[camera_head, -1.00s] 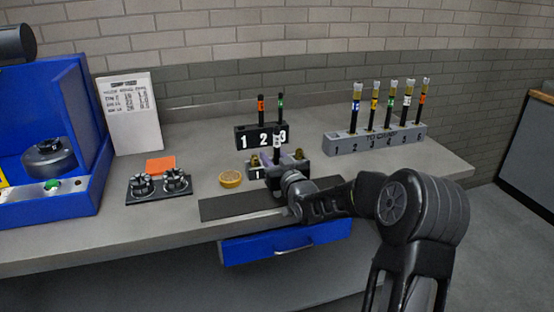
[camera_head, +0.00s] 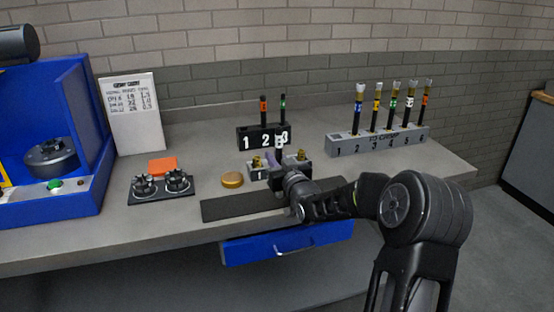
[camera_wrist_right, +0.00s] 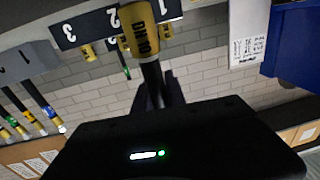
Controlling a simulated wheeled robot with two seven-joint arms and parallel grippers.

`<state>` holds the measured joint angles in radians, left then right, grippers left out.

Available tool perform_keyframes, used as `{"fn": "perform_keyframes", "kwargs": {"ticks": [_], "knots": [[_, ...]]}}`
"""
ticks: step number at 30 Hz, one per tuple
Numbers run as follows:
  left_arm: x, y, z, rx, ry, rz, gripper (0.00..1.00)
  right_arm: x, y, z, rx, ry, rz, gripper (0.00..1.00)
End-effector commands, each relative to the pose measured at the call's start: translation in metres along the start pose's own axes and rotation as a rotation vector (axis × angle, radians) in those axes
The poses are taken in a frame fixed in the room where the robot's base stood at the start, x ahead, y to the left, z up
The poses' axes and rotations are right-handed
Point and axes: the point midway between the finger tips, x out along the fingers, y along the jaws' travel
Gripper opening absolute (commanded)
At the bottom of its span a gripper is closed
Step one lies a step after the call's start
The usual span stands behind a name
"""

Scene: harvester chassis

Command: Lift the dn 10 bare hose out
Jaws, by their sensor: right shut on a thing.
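My right gripper (camera_head: 284,172) is shut on a black hose (camera_head: 279,146), held upright with a white band near its top. In the right wrist view the hose (camera_wrist_right: 152,74) runs from between the dark fingers to a yellow end marked DN10 (camera_wrist_right: 140,30). In the head view its lower end is hidden behind my gripper. The black rack (camera_head: 243,140) numbered 1, 2, 3 stands just behind, with an orange-banded hose (camera_head: 263,106) and a green-banded hose (camera_head: 283,104) in it. My left gripper is out of view.
A grey block (camera_head: 306,168) with brass fittings sits beside my gripper. A grey rack (camera_head: 345,149) holds several banded hoses at right. A dark mat (camera_head: 232,207), gold disc (camera_head: 232,180), black fixture (camera_head: 160,193) and blue machine (camera_head: 80,190) are left. Bare bench lies between the racks.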

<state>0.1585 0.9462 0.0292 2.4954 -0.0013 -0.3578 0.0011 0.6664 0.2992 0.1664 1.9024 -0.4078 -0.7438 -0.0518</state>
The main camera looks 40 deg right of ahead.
Motion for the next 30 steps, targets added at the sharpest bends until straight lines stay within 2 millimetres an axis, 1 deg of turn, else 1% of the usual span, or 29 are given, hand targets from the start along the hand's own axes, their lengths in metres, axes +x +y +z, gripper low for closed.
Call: {"fn": "perform_keyframes", "kwargs": {"ticks": [5,13,18,22,30], "knots": [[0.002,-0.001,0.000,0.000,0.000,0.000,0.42,0.000,0.000,-0.018,-0.003,0.007,0.000,0.00],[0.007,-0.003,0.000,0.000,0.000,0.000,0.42,0.000,-0.001,-0.069,-0.002,0.009,-0.001,0.00],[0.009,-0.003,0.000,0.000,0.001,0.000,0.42,0.000,-0.001,-0.094,0.000,0.006,0.000,0.00],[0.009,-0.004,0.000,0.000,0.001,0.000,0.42,0.000,-0.001,-0.100,0.000,0.003,-0.001,0.00],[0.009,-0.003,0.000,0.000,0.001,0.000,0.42,0.000,-0.001,-0.101,0.000,0.003,0.000,0.00]]}}
